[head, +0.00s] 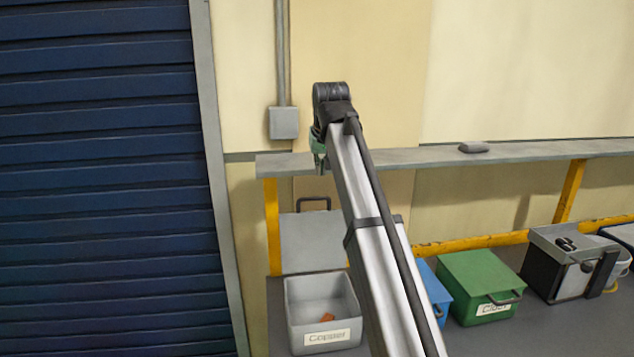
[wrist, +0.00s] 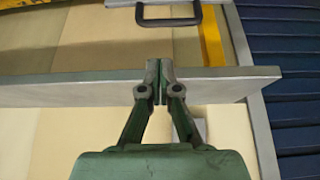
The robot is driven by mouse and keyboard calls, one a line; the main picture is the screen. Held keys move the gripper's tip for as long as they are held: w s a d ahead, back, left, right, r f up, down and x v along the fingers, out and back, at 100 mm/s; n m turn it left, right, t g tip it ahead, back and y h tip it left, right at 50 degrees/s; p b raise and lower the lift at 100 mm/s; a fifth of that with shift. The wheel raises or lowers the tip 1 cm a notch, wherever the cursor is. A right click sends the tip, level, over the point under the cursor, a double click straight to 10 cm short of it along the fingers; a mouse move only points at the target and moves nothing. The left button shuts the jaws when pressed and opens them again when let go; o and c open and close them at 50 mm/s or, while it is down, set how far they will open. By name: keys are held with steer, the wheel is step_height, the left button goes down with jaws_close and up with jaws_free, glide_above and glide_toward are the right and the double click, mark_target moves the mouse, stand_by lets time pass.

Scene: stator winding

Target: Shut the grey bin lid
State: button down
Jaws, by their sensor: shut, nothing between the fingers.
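The grey bin (head: 289,315), labelled "Copper", stands on the floor with its lid (head: 312,240) raised upright at the back. A black handle (head: 313,199) is on the lid's top edge. A small orange-brown piece (head: 327,317) lies inside the bin. My gripper (head: 320,167) is at the shelf's edge, above the lid and partly hidden by my arm. In the wrist view my gripper (wrist: 159,67) is shut and empty, overlapping the shelf edge; contact is unclear. The handle (wrist: 168,22) appears beyond it at the top, with little of the lid showing.
A grey shelf (head: 390,161) on yellow posts runs above the bins, with a small grey object (head: 474,148) on it. A blue bin (head: 432,292), a closed green bin (head: 478,285) and a dark grey box (head: 560,262) stand to the right. A blue roller door (head: 105,180) is left.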

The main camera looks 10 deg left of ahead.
steer(key=p+x, duration=0.3)
steer(key=x, duration=0.6)
steer(key=shift+w+f, duration=0.2)
steer(key=shift+f, duration=0.1)
